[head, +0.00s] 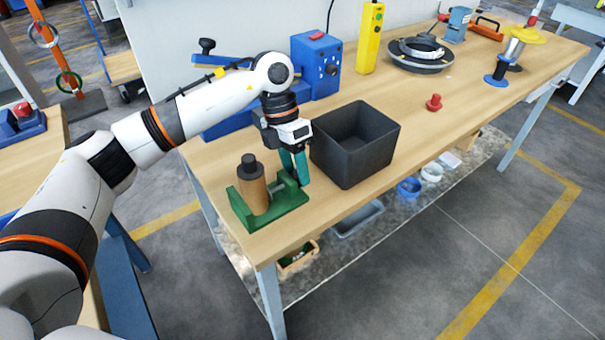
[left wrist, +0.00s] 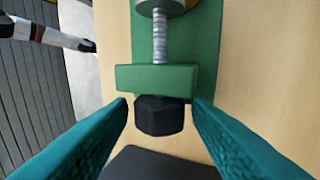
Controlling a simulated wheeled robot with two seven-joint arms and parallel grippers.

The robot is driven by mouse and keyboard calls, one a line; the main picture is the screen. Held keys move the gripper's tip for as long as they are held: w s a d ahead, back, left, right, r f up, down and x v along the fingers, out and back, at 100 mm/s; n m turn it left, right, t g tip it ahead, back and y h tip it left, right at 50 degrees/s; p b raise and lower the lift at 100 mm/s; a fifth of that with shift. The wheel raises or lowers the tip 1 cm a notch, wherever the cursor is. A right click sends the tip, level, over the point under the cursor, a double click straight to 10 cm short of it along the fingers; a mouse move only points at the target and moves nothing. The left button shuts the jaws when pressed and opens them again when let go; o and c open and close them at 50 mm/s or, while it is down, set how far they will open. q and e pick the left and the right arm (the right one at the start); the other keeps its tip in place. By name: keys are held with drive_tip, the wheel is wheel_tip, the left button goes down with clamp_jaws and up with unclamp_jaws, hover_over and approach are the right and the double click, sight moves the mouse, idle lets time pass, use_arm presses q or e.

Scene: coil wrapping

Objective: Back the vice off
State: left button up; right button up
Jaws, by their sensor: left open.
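The green vice (head: 288,201) sits at the near left corner of the workbench. A brown cylinder with a black top (head: 252,190) stands upright in it. In the left wrist view, the vice's green end block (left wrist: 157,78) carries a threaded screw (left wrist: 159,38) leading to a grey round pad (left wrist: 160,6). A black faceted knob (left wrist: 158,116) is on the screw's near end. My left gripper (head: 301,180), with teal fingers, is open, one finger on each side of the knob. Small gaps show between fingers and knob. The head view hides the knob. My right gripper is not in view.
A black open bin (head: 378,150) stands just right of my left gripper. A blue machine (head: 318,68) and a yellow box (head: 369,40) stand behind. A red knob-shaped piece (head: 433,103) stands right of the bin. The bench's middle right is clear.

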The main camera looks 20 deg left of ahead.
use_arm(q)
drive_tip(key=c, duration=0.6)
drive_tip(key=shift+s+d+t+y+b, duration=0.1)
drive_tip(key=shift+d+t+y+b, duration=0.15)
drive_tip(key=shift+t+y, duration=0.3)
drive_tip(key=shift+s+d+t+y+b, duration=0.1)
drive_tip(key=shift+t+y+b, duration=0.2)
drive_tip(key=shift+y, duration=0.35)
drive_tip(key=shift+r+t+y, duration=0.1)
drive_tip(key=shift+t+y, duration=0.15)
drive_tip(key=shift+y, duration=0.05)
